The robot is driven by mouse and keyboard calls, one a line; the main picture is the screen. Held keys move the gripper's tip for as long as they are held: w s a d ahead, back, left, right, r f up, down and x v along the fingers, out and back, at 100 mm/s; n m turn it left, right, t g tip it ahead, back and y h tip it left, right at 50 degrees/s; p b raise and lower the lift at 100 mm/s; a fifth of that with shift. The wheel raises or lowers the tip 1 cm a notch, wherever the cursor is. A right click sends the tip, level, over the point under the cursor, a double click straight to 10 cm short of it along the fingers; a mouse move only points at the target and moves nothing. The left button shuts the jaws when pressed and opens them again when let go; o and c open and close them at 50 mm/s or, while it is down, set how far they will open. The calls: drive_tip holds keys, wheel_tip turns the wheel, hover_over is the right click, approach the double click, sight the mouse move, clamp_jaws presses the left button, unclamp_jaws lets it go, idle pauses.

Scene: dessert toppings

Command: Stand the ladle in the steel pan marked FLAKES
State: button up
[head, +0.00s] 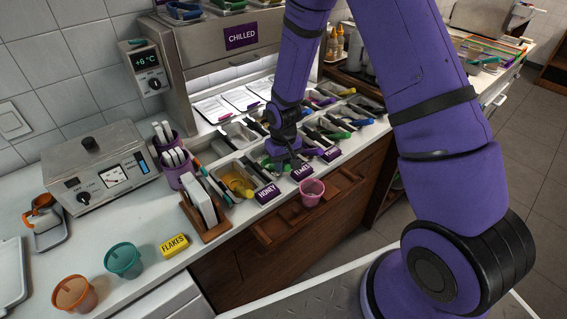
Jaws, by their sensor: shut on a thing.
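My gripper (284,157) points down over the row of steel pans, close behind the small purple sign that seems to read FLAKES (301,172). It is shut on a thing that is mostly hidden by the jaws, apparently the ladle. Green shows beside the jaws, but I cannot tell whether it belongs to the ladle. The steel pan behind that sign is largely covered by my gripper, and I cannot tell whether the ladle touches it. A yellow block marked FLAKES (174,245) lies apart on the counter.
The HONEY sign (267,193) stands by a pan with yellow contents (237,184). A pink cup (311,193) is in front of the signs. A wooden rack (205,208) stands left of the pans. Teal (123,261) and orange (74,295) cups stand on the left counter.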

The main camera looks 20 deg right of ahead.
drive_tip(key=shift+f, duration=0.5)
idle(0.8)
drive_tip(key=o, duration=1.4)
drive_tip(key=shift+o, duration=0.2)
drive_tip(key=shift+r, duration=4.05)
